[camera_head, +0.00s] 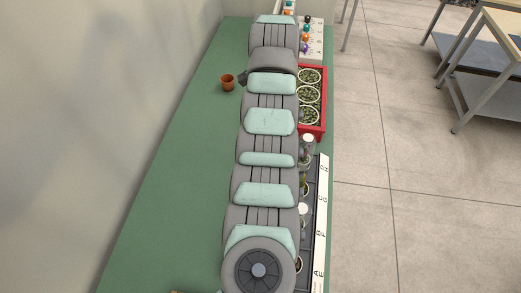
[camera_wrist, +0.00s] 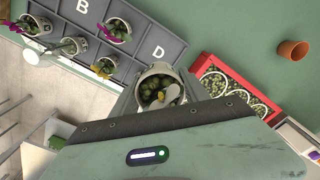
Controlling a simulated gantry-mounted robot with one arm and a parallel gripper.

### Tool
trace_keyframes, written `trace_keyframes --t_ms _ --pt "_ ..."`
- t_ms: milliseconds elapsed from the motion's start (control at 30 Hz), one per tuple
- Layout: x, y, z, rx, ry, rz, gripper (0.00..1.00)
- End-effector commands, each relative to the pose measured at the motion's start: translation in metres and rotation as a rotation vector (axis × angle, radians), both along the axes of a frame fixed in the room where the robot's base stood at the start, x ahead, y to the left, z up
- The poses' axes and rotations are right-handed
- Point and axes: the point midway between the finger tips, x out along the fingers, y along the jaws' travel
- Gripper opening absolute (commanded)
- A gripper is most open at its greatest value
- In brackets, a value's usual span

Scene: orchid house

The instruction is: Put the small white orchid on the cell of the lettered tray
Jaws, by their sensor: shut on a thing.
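In the wrist view my gripper (camera_wrist: 158,92) is shut on a small pot holding the small white orchid (camera_wrist: 172,94), with green leaves and a pale bloom. The lettered tray (camera_wrist: 135,72) is dark grey, with the letters B and D showing; the held pot is beyond the D end, and its height above the surface cannot be told. In the head view my arm hides the gripper and most of the tray; the tray's white lettered strip (camera_head: 322,215) shows on the right. A white bloom (camera_head: 308,139) near the tray's far end may be the held one.
Several potted plants (camera_wrist: 117,30) stand in tray cells, with magenta, yellow and white blooms. A red crate (camera_head: 322,128) of round pots lies close past the tray's far end. A terracotta pot (camera_head: 227,82) stands alone on the green bench (camera_head: 170,190), whose left side is clear.

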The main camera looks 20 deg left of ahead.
Motion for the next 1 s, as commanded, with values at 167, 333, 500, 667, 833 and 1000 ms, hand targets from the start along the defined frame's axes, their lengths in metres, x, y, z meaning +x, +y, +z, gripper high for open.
trace_keyframes --t_ms 167,333,500,667,833,1000 --pt "-0.002 0.0 -0.053 -0.003 0.005 0.0 0.0" --pt "-0.002 -0.001 -0.096 -0.004 0.008 0.0 0.0" --pt "-0.002 -0.001 -0.133 -0.003 0.007 0.0 0.0" --pt "-0.001 0.0 -0.148 -0.002 0.002 0.001 0.0" --pt "-0.001 0.0 -0.157 -0.002 0.003 0.001 0.0" --pt "-0.001 0.001 -0.179 -0.002 0.002 0.002 0.0"
